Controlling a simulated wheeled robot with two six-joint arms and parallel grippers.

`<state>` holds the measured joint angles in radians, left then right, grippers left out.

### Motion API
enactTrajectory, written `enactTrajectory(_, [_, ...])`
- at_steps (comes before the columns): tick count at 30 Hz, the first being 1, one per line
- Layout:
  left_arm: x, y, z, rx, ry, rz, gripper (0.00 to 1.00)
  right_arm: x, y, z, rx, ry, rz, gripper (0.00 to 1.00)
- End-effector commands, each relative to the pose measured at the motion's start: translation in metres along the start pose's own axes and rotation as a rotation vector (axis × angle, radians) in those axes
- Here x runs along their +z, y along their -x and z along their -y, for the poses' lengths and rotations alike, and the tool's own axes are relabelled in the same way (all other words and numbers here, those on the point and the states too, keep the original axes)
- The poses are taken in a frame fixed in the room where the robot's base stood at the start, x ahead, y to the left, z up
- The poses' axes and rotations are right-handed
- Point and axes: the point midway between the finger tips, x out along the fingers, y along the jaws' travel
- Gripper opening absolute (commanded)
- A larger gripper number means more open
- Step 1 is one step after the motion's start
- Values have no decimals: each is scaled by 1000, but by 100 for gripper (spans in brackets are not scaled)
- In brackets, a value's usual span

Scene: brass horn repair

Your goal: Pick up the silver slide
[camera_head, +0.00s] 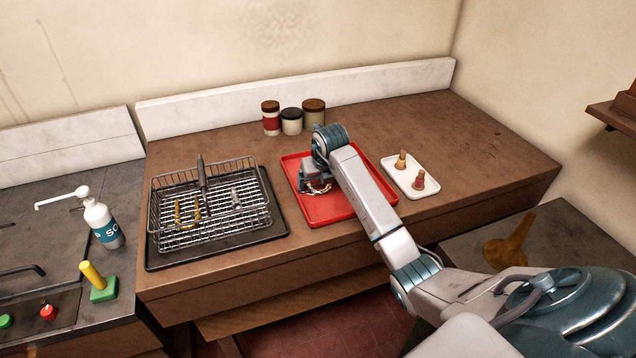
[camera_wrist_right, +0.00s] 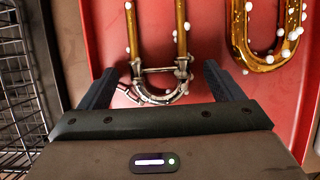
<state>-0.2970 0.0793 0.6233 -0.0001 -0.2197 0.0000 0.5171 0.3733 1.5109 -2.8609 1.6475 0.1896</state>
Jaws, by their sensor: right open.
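The silver slide (camera_wrist_right: 158,97) is a U-shaped tube with a silver bow and brass-coloured legs, flecked with white spots. It lies in the red tray (camera_head: 340,208), and its silver bow (camera_head: 318,189) shows just below my right gripper (camera_head: 310,181) in the head view. In the wrist view my right gripper (camera_wrist_right: 161,83) is open, with one dark finger on each side of the silver bow. Gaps show between the fingers and the bow. The head view does not show the slide's legs clearly. My left gripper is not in view.
A brass U-shaped slide (camera_wrist_right: 263,42) with white spots lies to the right in the tray. A wire basket (camera_head: 268,205) stands left of the tray. A white dish (camera_head: 421,191) with two small cork-topped pieces stands right. Several jars (camera_head: 291,122) stand behind.

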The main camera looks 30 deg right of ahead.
Motion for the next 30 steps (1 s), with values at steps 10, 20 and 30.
enactTrajectory(10, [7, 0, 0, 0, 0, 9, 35, 0, 0, 0, 1, 0, 1, 37])
enactTrajectory(20, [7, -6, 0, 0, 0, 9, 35, 4, 8, 0, 1, 0, 5, 37])
enactTrajectory(30, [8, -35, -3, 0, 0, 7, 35, 29, 67, 0, 1, 0, 6, 37])
